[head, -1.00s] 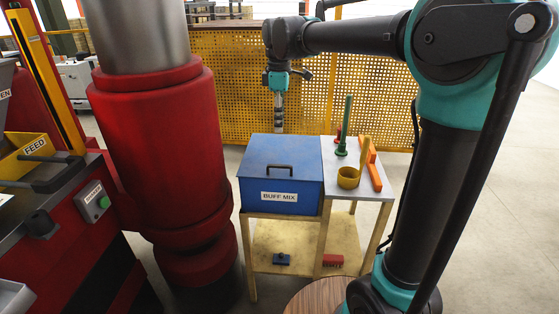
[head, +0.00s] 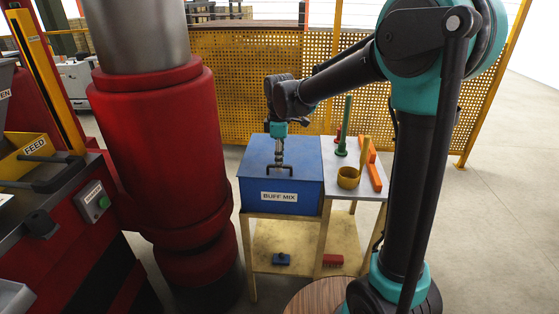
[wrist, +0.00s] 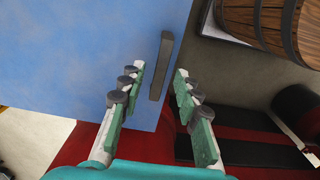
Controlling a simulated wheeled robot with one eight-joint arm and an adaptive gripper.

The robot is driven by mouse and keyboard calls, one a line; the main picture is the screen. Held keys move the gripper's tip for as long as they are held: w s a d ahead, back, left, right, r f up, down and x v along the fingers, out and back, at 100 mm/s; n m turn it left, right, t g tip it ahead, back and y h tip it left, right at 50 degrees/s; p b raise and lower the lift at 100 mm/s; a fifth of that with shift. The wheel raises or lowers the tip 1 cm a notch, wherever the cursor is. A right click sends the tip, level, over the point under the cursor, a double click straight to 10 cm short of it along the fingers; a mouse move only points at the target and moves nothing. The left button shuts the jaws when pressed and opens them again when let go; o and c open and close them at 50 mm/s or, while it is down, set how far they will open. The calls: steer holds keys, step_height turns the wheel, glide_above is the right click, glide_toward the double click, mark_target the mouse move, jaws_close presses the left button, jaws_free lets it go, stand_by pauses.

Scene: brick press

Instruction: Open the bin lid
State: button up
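The blue bin (head: 250,188) labelled BUFF MIX stands on a wooden stand, with its flat blue lid (head: 305,150) closed. My gripper (head: 279,164) is over the lid at its dark handle, pointing down. In the wrist view my gripper (wrist: 159,72) is open, with a finger on each side of the handle (wrist: 161,66). The handle lies in the gap between the fingertips, with no clear contact on either side. How deep the fingers reach around it is hard to tell. The lid (wrist: 70,50) fills the left of the wrist view.
A side table (head: 370,207) right of the bin holds a yellow cup (head: 348,178), a green post (head: 347,125) and an orange bar (head: 371,172). A thick red column (head: 155,150) stands close left. A barrel (wrist: 255,20) is near. Yellow mesh fence (head: 225,85) stands behind.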

jaws_close()
steer(key=shift+r, duration=0.1)
stand_by(0.4)
